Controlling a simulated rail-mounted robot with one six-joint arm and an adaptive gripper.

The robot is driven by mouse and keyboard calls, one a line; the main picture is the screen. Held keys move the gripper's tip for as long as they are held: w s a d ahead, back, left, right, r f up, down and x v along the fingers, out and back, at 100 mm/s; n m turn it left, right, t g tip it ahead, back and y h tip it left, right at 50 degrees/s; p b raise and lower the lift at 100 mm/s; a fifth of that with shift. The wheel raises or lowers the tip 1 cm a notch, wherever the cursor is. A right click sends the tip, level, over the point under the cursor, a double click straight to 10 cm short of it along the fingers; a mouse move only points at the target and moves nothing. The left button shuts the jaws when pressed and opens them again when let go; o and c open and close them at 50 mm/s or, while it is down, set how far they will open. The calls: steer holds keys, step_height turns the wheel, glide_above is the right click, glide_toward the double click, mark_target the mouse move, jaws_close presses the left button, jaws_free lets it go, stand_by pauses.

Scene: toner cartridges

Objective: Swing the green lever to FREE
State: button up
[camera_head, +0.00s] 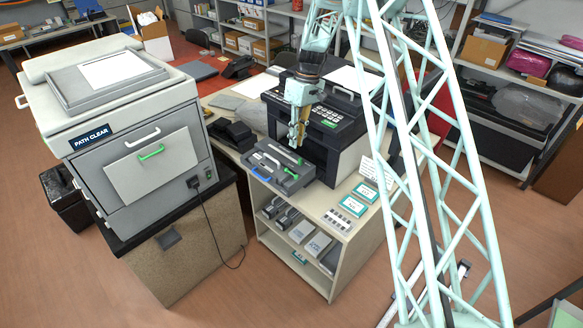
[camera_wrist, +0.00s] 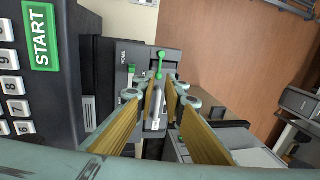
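A small green lever (camera_wrist: 160,65) with rounded ends stands on the grey tray panel in the wrist view, just beyond my fingertips. A second green piece (camera_wrist: 131,70) sits to its left, near the word HOME. My gripper (camera_head: 297,143) points down over the grey tray (camera_head: 270,181) at the front of the black printer. In the wrist view my gripper (camera_wrist: 161,88) has its tan pads apart, with a narrow gap between the tips. A pale bar (camera_wrist: 157,108) shows between the fingers; I cannot tell whether they touch it. The word FREE is not readable.
The dark printer body with a green START button (camera_wrist: 39,37) stands close to the gripper. A grey machine marked PATH CLEAR (camera_head: 92,136), with a green handle (camera_head: 151,151), stands left. Cards (camera_head: 353,205) lie on the cabinet top. Open floor lies in front.

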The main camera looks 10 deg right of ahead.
mark_target(291, 172)
steer(key=shift+f, duration=0.15)
stand_by(0.3)
steer(key=shift+s+a+f+p, duration=0.3)
steer(key=shift+a+f, duration=0.1)
steer(key=shift+f, duration=1.8)
steer(key=shift+s+a+f+p, duration=0.15)
steer(key=shift+a+f+p, duration=0.2)
steer(key=shift+f, duration=1.85)
steer(key=shift+s+a+f+p, duration=0.25)
steer(key=shift+a+f, duration=0.15)
steer(key=shift+f, duration=1.8)
steer(key=shift+c, duration=0.6)
jaws_close()
